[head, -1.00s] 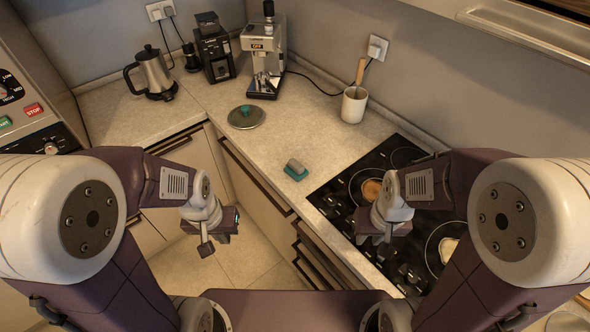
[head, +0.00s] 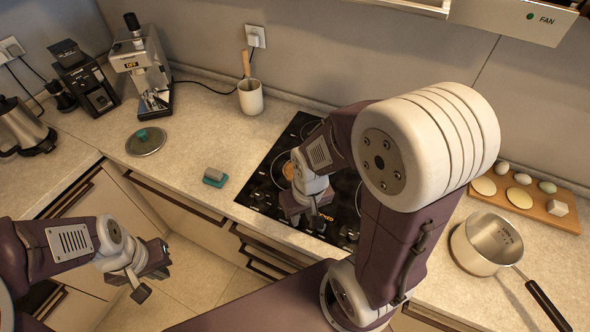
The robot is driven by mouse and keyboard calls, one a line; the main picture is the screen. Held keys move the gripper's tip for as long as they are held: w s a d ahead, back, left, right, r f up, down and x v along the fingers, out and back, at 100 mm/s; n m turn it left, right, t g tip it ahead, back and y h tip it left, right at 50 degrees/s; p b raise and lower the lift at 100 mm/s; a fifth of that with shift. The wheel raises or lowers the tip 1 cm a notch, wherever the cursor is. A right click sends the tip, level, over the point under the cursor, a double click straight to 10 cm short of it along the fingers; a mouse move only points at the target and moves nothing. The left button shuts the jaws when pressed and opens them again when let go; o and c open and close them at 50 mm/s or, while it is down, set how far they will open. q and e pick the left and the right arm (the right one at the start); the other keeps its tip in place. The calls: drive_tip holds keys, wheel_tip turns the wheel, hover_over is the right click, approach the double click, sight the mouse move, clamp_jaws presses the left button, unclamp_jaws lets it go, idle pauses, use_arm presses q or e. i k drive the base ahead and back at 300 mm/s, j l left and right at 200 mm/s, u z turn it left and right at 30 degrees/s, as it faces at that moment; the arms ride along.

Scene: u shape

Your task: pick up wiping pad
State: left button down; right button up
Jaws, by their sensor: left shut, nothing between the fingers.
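The wiping pad (head: 215,177), a small block with a grey top and teal base, lies on the counter just left of the cooktop, near the front edge. My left gripper (head: 150,284) is shut and empty, in front of the counter at the lower left, apart from the pad. My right gripper (head: 304,217) is over the front left part of the cooktop, to the right of the pad. Its fingers point away and down, so I cannot tell whether it is open or shut.
A black cooktop (head: 262,196) is right of the pad. A lid (head: 146,143) with a teal knob lies left of it. A utensil pot (head: 250,97) stands behind. A saucepan (head: 484,245) and a board with eggs (head: 560,216) are at the right. The counter around the pad is clear.

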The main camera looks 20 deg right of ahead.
sight(215, 178)
drive_tip(key=i+j+z, duration=0.15)
drive_tip(key=z, duration=0.2)
drive_tip(key=i+j+z, duration=0.1)
drive_tip(key=j+z, duration=0.2)
drive_tip(key=i+j+z, duration=0.1)
drive_tip(key=j+z, duration=0.25)
drive_tip(key=l, duration=0.1)
